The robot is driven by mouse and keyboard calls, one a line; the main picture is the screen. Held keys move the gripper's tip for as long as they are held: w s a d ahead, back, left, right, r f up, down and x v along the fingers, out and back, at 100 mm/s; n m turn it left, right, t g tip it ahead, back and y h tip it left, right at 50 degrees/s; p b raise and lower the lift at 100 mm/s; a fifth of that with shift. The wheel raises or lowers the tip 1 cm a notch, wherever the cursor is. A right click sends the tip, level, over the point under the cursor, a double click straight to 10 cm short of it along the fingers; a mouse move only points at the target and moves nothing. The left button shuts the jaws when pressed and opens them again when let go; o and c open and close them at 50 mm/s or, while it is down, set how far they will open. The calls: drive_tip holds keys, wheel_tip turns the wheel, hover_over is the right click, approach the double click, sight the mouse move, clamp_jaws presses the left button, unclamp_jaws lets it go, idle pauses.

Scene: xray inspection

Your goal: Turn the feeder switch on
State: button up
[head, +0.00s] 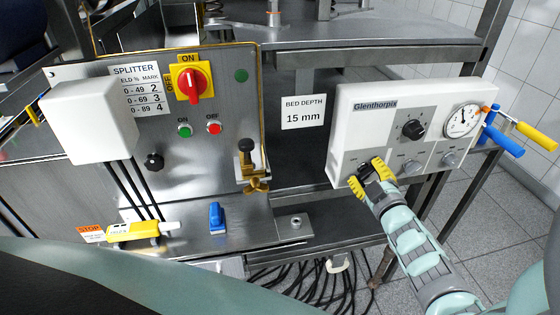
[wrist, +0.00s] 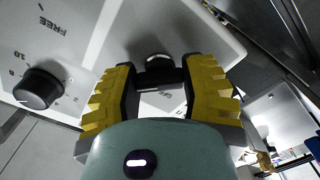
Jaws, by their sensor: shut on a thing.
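The white Glenthorpix control box (head: 400,95) stands at the right in the head view. My gripper (head: 370,178) is at its lower left corner, its yellow fingers shut on a small switch. In the wrist view my gripper (wrist: 160,85) has one finger on each side of this switch (wrist: 157,62), which shows a round metal collar and a dark part between the fingertips. Its label is partly in view but too small to read, so I cannot confirm it is the feeder switch. Its on or off position cannot be told.
A steel panel at left has a red rotary switch (head: 194,83). Cables (head: 330,285) hang below.

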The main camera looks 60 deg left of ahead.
drive_tip(key=shift+f, duration=0.1)
idle(0.3)
drive_tip(key=o, duration=1.2)
drive_tip(key=v, duration=1.2)
